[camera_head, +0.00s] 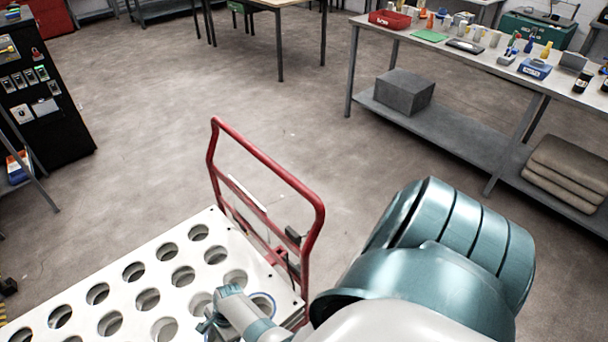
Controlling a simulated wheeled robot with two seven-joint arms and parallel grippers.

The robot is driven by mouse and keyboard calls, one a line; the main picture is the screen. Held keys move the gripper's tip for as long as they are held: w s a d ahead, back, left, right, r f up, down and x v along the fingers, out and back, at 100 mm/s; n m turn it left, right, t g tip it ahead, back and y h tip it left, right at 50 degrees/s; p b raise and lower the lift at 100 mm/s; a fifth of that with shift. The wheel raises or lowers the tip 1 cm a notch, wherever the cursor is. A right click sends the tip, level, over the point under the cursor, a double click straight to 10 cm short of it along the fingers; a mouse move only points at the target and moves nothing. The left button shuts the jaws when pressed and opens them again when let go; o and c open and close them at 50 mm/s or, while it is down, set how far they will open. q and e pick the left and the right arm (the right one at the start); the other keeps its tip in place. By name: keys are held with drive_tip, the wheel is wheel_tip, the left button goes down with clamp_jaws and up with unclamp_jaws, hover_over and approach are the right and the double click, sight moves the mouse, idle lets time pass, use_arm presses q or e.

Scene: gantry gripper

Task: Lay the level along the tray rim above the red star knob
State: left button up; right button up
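I cannot make out a level or a red star knob in this view. A white plate with rows of round holes (213,218) lies at the lower left; I cannot tell whether it is the tray. My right arm covers the lower right of the view. Its gripper (207,324) seems to be the small grey and teal end over the plate's near right part. Its fingers are too small and partly cut off to tell open from shut. A blue-rimmed hole (272,299) is beside it. My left gripper is not in view.
A red tube handle (267,163) stands upright at the plate's far right edge, close to my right arm. A workbench (478,62) with bins and small items is at the upper right. A black cabinet (62,122) stands at the left. The floor between is clear.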

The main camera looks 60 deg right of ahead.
drive_tip(key=s+d+f+n+h, duration=0.1)
drive_tip(key=s+f+n, duration=0.5)
drive_tip(key=s, duration=0.8)
drive_tip(key=s+d+f+n+h, duration=0.1)
drive_tip(key=s+d+f+n, duration=0.2)
drive_tip(key=s+n, duration=0.7)
drive_tip(key=s+d+f+n+h, duration=0.2)
drive_tip(key=s+f+n, duration=0.5)
drive_tip(key=s, duration=1.1)
drive_tip(key=shift+s+d+f+n, duration=0.15)
drive_tip(key=shift+d+f+n, duration=0.25)
drive_tip(key=shift+f, duration=0.4)
drive_tip(key=shift+a, duration=0.1)
